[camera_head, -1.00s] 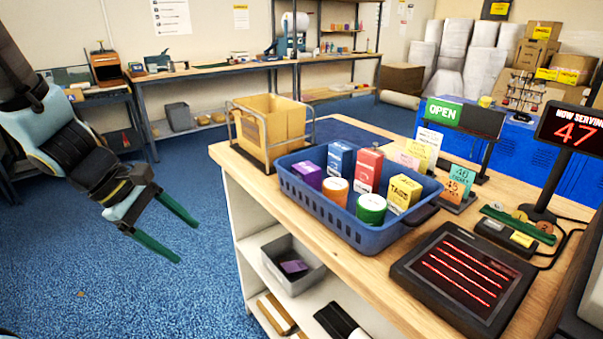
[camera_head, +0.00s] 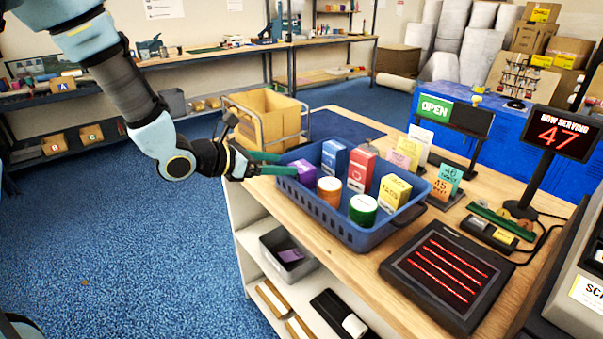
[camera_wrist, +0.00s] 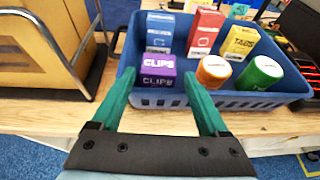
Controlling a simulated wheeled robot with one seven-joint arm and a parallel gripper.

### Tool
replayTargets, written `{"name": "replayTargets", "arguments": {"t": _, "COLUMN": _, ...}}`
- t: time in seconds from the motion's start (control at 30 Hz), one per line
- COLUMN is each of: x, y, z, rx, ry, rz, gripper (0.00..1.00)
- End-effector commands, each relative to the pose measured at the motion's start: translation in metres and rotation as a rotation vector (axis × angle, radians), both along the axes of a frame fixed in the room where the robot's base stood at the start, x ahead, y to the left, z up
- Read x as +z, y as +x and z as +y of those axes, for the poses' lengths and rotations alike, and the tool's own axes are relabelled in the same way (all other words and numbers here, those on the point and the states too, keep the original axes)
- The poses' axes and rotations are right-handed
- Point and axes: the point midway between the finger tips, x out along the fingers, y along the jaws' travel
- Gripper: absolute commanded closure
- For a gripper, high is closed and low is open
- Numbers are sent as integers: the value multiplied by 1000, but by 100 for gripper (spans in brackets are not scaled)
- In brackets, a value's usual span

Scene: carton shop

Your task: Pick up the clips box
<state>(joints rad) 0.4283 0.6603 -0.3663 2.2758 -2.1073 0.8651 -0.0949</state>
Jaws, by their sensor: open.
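The purple clips box (camera_wrist: 158,66), with its white CLIPS label, sits in the near left corner of the blue basket (camera_wrist: 218,101). In the head view the clips box (camera_head: 303,170) shows just beyond my gripper's tips, inside the basket (camera_head: 322,218). My gripper (camera_head: 268,163) reaches in from the left at the basket's left end. In the wrist view the green fingers of my gripper (camera_wrist: 158,95) are spread wide, one on each side of the clips box. They look apart from it, with nothing held.
A wire-framed carton holder (camera_head: 265,120) stands close behind my gripper. The carpet at left is clear.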

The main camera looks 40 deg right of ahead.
Motion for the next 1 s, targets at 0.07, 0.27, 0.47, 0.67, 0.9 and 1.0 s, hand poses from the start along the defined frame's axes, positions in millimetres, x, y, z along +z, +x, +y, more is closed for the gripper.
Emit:
{"name": "replayTargets", "arguments": {"t": 0.07, "x": -1, "y": -1, "z": -5, "rx": -2, "ry": 0, "rz": -1, "gripper": 22}}
{"name": "replayTargets", "arguments": {"t": 0.27, "x": -5, "y": -3, "z": -19, "rx": -3, "ry": 1, "rz": 1, "gripper": 22}}
{"name": "replayTargets", "arguments": {"t": 0.47, "x": -15, "y": -4, "z": -44, "rx": -2, "ry": 1, "rz": 1, "gripper": 22}}
{"name": "replayTargets", "arguments": {"t": 0.67, "x": -22, "y": -5, "z": -54, "rx": -1, "ry": 2, "rz": -2, "gripper": 22}}
{"name": "replayTargets", "arguments": {"t": 0.9, "x": -23, "y": -5, "z": -54, "rx": -1, "ry": 1, "rz": -2, "gripper": 28}}
{"name": "replayTargets", "arguments": {"t": 1.0, "x": -23, "y": -5, "z": -54, "rx": -1, "ry": 1, "rz": -2, "gripper": 39}}
